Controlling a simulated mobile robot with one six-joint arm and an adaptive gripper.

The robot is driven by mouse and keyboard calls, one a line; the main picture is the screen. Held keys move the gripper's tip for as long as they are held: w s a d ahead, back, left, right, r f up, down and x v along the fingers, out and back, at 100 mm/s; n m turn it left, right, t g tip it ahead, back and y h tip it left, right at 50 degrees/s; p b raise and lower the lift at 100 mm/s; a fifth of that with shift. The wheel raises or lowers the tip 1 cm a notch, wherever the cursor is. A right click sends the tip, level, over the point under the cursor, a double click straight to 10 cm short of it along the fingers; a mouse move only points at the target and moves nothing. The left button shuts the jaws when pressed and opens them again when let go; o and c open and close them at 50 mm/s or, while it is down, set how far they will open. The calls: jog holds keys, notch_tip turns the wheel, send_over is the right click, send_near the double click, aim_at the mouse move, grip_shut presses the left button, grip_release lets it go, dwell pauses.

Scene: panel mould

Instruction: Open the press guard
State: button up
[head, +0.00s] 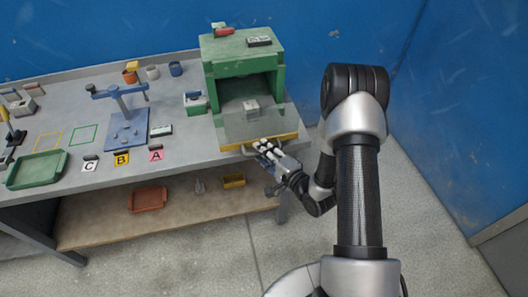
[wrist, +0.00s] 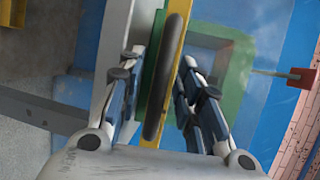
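The green press (head: 243,52) stands at the right end of the bench, with a grey block (head: 251,107) in its dark opening. The press guard (head: 262,125) is a clear pane across the lower front, with a yellow bar (head: 258,142) along its front edge. A dark handle (wrist: 166,75) runs beside the yellow bar in the wrist view. My gripper (head: 264,149) is at this front edge. In the wrist view my gripper (wrist: 160,62) has its fingers apart, one on each side of the handle and bar. Gaps show; firm contact cannot be told.
Left of the press are a small green-and-white box (head: 195,103), a blue fixture (head: 126,125), label cards and a green tray (head: 37,169). Blue walls stand behind and right; floor at right is clear.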

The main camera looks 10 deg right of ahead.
jog(key=v, duration=1.2)
jog(key=shift+w+r, duration=0.1)
jog(key=shift+w, duration=0.05)
jog(key=w+d+r+n+g+h, duration=0.4)
jog(key=n, duration=0.3)
jog(key=s+d+r+n+g+h, duration=0.2)
jog(key=s+r+n+h, duration=0.15)
jog(key=r, duration=0.65)
jog(key=s+a+r+n+g, duration=0.1)
jog(key=s+a+r, duration=0.2)
jog(key=s, duration=0.3)
jog(key=s+a+r+n+g+y, duration=0.1)
jog(key=s+a+r, duration=0.2)
jog(key=s, duration=0.4)
jog(key=s+a+r+n+g, duration=0.2)
jog(key=s+a+r, duration=0.1)
jog(key=s, duration=0.4)
jog(key=shift+s+a+r, duration=0.2)
jog(key=shift+a+r, duration=0.05)
jog(key=shift+a, duration=0.6)
